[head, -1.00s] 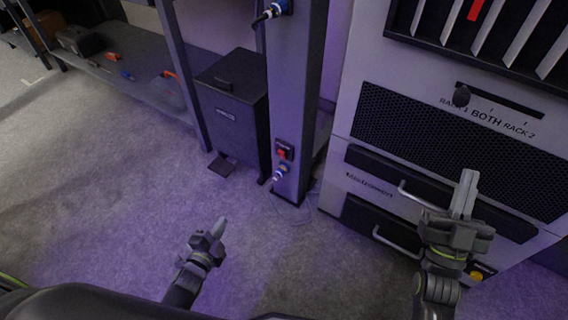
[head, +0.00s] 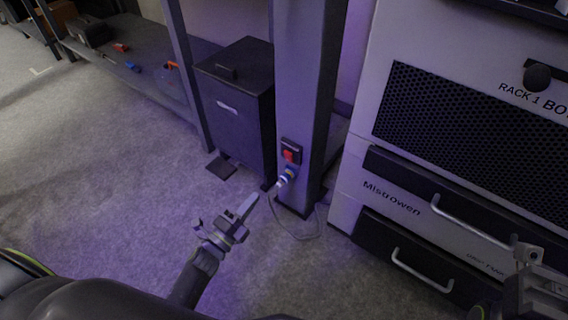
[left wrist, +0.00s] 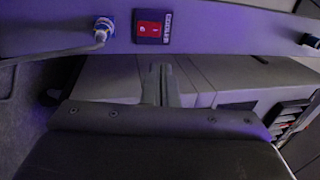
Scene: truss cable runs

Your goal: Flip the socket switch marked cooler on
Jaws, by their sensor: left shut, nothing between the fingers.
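The socket switch marked cooler (head: 290,152) is a red rocker in a black plate, low on the grey post. In the left wrist view the switch (left wrist: 151,26) shows near the top with the label COOLER beside it. A plug with a cable (head: 286,177) sits in a blue socket just below the switch. My left gripper (head: 247,206) is shut and empty, below and left of the switch and apart from it. Its fingers (left wrist: 160,84) also show in the left wrist view, below the switch. My right gripper (head: 528,252) is at the right edge, partly cut off; its fingertips are unclear.
The grey post (head: 305,85) stands between a black bin (head: 238,105) and a cabinet with drawer handles (head: 422,272). A low shelf with small tools (head: 135,67) is at the upper left.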

